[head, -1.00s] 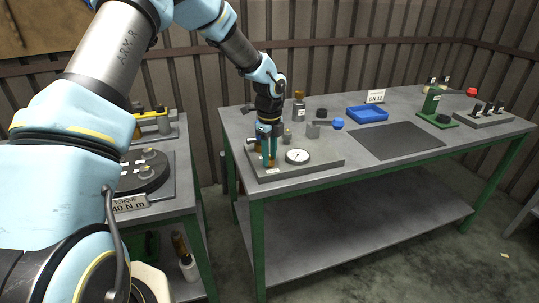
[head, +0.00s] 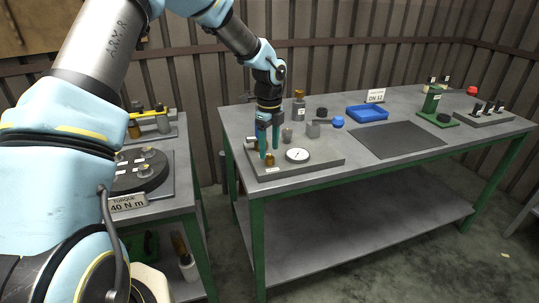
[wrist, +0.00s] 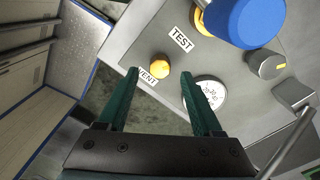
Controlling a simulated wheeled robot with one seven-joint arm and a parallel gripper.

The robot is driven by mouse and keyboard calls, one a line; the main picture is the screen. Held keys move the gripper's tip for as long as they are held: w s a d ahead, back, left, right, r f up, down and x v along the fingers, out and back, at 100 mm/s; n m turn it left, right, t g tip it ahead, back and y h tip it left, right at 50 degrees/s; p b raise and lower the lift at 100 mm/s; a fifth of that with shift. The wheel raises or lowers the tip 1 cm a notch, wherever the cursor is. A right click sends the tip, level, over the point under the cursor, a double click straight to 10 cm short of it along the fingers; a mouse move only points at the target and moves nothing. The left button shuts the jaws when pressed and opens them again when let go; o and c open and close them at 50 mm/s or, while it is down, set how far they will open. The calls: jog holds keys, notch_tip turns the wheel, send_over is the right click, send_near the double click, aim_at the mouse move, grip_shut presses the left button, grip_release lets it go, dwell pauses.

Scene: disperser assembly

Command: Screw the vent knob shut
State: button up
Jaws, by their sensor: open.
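The vent knob (wrist: 159,66) is a small brass-yellow knob beside the VENT label (wrist: 147,78) on a grey test block. It also shows in the head view (head: 269,159) near the block's front left corner. My gripper (wrist: 160,77) is open, with one green finger on each side of the knob in the wrist view and a gap to each. In the head view my gripper (head: 269,152) points down at the knob. I cannot tell the exact height of the fingertips against it. The knob's thread is hidden.
The grey block (head: 318,165) carries a dial gauge (head: 297,155) close to my right finger in the wrist view. A blue-capped part (wrist: 243,18), a TEST label (wrist: 181,39) and a grey knob (wrist: 266,64) stand on it. A blue tray (head: 367,114) sits farther right.

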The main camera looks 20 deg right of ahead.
aim_at(269, 157)
notch_tip(269, 157, up, 8)
jog(key=b, duration=0.1)
jog(key=shift+b, duration=0.3)
